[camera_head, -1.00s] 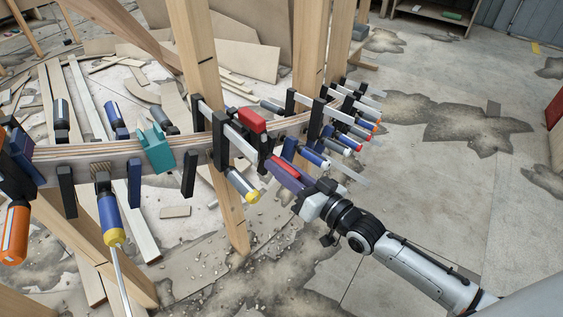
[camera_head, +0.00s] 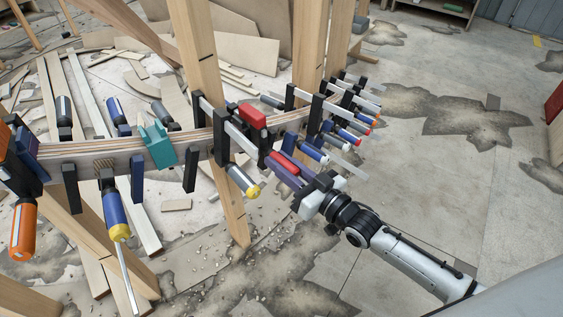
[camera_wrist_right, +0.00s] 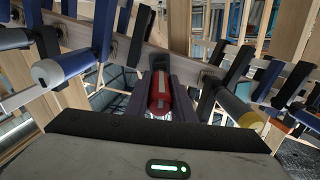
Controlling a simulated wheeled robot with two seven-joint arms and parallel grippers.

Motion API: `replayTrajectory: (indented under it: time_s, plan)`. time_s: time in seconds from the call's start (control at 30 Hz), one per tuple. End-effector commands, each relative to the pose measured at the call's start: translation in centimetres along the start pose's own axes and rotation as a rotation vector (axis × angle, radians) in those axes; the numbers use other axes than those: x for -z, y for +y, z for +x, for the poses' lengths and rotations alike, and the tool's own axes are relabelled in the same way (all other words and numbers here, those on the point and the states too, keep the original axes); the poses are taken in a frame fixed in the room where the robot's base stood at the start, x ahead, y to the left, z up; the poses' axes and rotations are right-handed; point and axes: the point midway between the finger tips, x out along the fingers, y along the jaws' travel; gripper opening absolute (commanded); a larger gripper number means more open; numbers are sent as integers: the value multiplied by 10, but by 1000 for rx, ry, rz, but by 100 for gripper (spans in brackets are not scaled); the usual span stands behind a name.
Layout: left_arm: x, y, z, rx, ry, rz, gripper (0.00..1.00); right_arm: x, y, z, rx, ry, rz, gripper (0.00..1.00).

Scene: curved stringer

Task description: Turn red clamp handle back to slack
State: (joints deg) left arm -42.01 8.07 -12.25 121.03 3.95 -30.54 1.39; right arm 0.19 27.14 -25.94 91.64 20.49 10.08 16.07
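The red clamp handle (camera_head: 285,162) sticks out on the near side of the curved wooden stringer (camera_head: 175,145), around the middle of the head view. In the right wrist view the red handle (camera_wrist_right: 160,94) lies end-on in the centre. The two dark purple fingers of my right gripper (camera_wrist_right: 161,90) lie along both sides of it with little gap, and look shut on it. In the head view my right gripper (camera_head: 287,172) reaches the handle from the lower right; its fingers partly cover the handle. My left gripper is not in view.
Clamps with blue handles (camera_head: 116,214) and an orange-handled clamp (camera_head: 23,228) line the stringer. A yellow-ended clamp handle (camera_head: 243,182) hangs close left of my right gripper. Wooden posts (camera_head: 203,80) stand behind. The floor to the right is clear.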

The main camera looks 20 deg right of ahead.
Motion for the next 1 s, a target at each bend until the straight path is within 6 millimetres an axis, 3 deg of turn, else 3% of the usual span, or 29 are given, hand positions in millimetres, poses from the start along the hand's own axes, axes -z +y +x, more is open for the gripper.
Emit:
replayTrajectory:
  time_s: [0.03,0.1,0.47,1.0]
  plan:
    - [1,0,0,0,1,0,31,1,0,0,0,2,1,29]
    - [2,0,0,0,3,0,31,1,0,0,0,2,1,41]
    - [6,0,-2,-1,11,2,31,0,0,-4,-1,-1,2,41]
    - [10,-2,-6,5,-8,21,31,0,0,-93,-1,-2,1,41]
